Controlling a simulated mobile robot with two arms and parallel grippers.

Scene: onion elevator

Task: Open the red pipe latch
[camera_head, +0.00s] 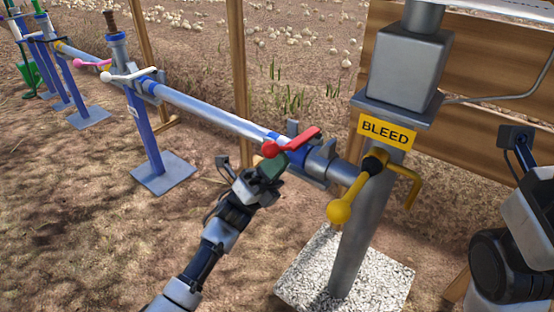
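The red pipe latch (293,141) is a short red lever with a rounded end, lying across the top of the pipe joint at the middle of the head view. My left gripper (271,163) reaches up from below and is right under the latch's rounded left end. Its dark green fingers look close to or touching the latch, but I cannot tell whether they grip it or how far apart they are. The grey pipe (212,112) runs from the upper left to this joint. My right arm shows at the right edge, and its fingers are out of view.
A grey bleed post with a yellow BLEED sign (386,132) and a yellow ball-ended handle (346,203) stands right of the latch on a gravel-topped block (298,279). White (128,75) and pink (92,64) latches sit farther left. Blue stands hold the pipe. Open dirt lies at lower left.

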